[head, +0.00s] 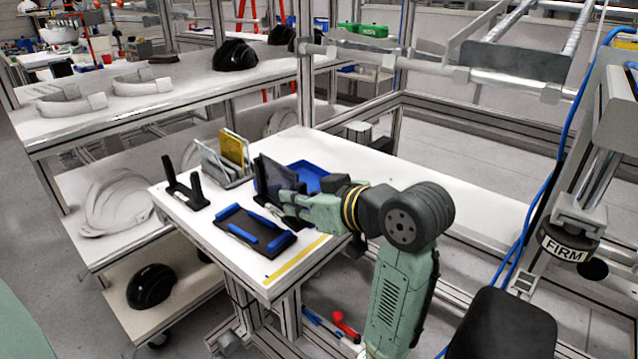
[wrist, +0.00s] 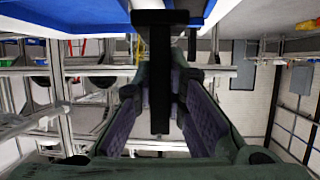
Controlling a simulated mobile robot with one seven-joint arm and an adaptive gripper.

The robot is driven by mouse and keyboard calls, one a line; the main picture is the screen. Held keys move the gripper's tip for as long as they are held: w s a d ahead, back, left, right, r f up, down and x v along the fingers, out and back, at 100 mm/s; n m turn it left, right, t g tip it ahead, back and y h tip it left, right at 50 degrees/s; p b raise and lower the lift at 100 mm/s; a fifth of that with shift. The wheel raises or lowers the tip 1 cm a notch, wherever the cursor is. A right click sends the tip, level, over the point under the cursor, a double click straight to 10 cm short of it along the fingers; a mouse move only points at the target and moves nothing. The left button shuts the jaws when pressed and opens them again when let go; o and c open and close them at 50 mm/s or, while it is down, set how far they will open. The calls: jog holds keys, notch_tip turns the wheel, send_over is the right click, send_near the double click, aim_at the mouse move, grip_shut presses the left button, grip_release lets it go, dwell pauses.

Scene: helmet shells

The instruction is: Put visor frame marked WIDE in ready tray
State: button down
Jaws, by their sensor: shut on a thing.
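My gripper (head: 284,194) is at the middle of the white table in the head view, beside an upright dark panel (head: 271,174). In the wrist view my gripper (wrist: 158,115) is shut on a black upright piece (wrist: 160,75), seen edge-on between the fingers. I take this to be the dark panel, the likely visor frame; no WIDE mark is legible. Its lower part is partly hidden by my gripper in the head view. A blue tray (head: 308,171) lies behind it, and a black tray with blue bars (head: 254,230) lies in front. No label shows which is the ready tray.
A black stand with two uprights (head: 186,187) is at the table's left. Next to it a rack holds a grey plate (head: 211,160) and a yellow plate (head: 232,149). The table (head: 390,185) is clear at the right. Shelves with helmet shells (head: 118,201) stand left.

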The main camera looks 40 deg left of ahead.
jog(key=w+a+p, duration=0.1)
jog(key=w, duration=0.3)
jog(key=w+a+p, duration=0.1)
jog(key=w+a, duration=0.1)
jog(key=w, duration=0.3)
jog(key=w+a+f+p, duration=0.1)
jog(key=w+a, duration=0.1)
jog(key=w, duration=0.2)
jog(key=shift+w, duration=0.25)
jog(key=shift+w+f, duration=0.15)
jog(key=shift+f, duration=0.1)
jog(key=shift+f+p, duration=0.5)
jog(key=shift+f, duration=1.15)
jog(key=shift+f, duration=0.1)
jog(key=shift+f, duration=0.15)
jog(key=c, duration=1.6)
grip_release()
jog(key=shift+c, duration=0.2)
